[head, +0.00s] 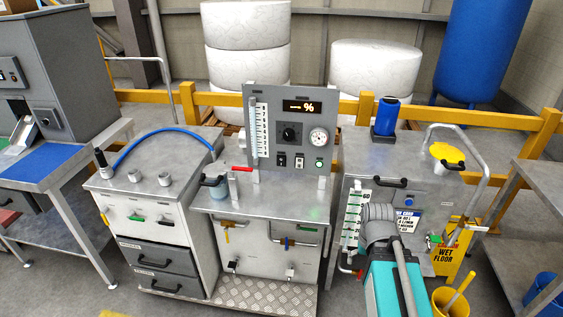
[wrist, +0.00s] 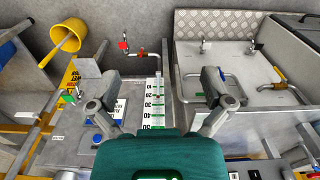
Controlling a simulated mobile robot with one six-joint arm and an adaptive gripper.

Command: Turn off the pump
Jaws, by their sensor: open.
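A grey control panel (head: 262,105) stands upright at the back of the middle cabinet in the head view. It carries a lit display (head: 302,107) with a percent sign, a black rotary knob (head: 291,134), a round gauge (head: 319,138) and a scale on its left. Below the knob are two small switches, a left one (head: 282,160) and a right one (head: 299,161), and a green button or lamp (head: 320,162). Their labels are too small to read. My gripper (wrist: 160,90) is open and empty, its fingers spread over the right-hand tank side, apart from the panel.
The right-hand tank has a level scale (wrist: 154,100) and a black handle (head: 390,182). A blue cylinder (head: 387,115) stands on its top. A blue hose (head: 160,132) arches over the left cabinet. A yellow bucket (head: 452,301) and wet-floor sign (head: 447,255) stand at the right.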

